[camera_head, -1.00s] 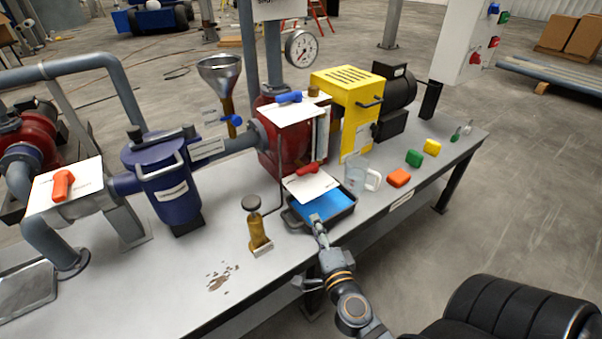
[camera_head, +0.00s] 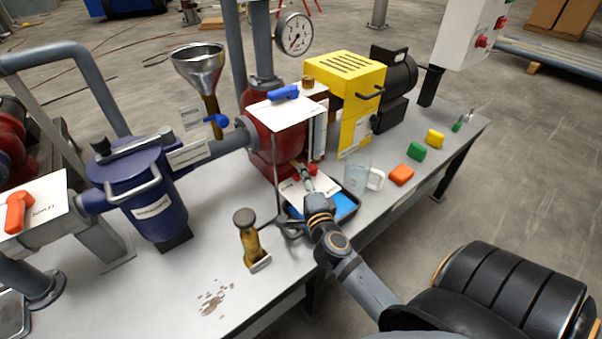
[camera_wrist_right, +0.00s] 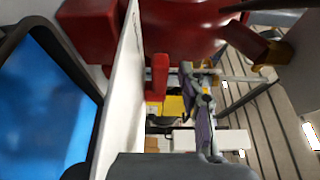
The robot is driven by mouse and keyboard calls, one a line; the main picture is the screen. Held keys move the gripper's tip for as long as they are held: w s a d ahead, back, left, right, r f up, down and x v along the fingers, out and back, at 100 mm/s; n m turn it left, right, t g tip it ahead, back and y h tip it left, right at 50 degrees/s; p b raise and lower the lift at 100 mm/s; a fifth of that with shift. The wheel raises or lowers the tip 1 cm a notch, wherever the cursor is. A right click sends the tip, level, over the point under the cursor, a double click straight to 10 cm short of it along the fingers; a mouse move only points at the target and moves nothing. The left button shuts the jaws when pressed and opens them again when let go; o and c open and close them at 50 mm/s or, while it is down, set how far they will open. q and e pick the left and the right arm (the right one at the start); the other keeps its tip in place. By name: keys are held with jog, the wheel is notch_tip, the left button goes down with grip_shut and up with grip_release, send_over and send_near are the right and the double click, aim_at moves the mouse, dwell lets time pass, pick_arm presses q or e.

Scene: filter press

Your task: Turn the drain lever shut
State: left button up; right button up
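The drain lever (camera_head: 300,166) is the small red handle low on the front of the red press housing, above the white card and the blue-filled tray. My right gripper (camera_head: 306,178) reaches over the tray, its tip close to the lever and partly covering it. In the right wrist view a red bar, apparently the lever (camera_wrist_right: 160,75), stands just left of my right gripper's fingers (camera_wrist_right: 201,105), beside the white card edge. I cannot tell whether they touch or how far apart the fingers are. My left gripper is not in view.
The black tray with blue filling (camera_head: 346,210) lies below my right wrist. A clear jug (camera_head: 357,172) stands just right of it. A brass plunger (camera_head: 250,240) stands left.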

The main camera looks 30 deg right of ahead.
jog(key=shift+x, duration=0.9)
grip_shut()
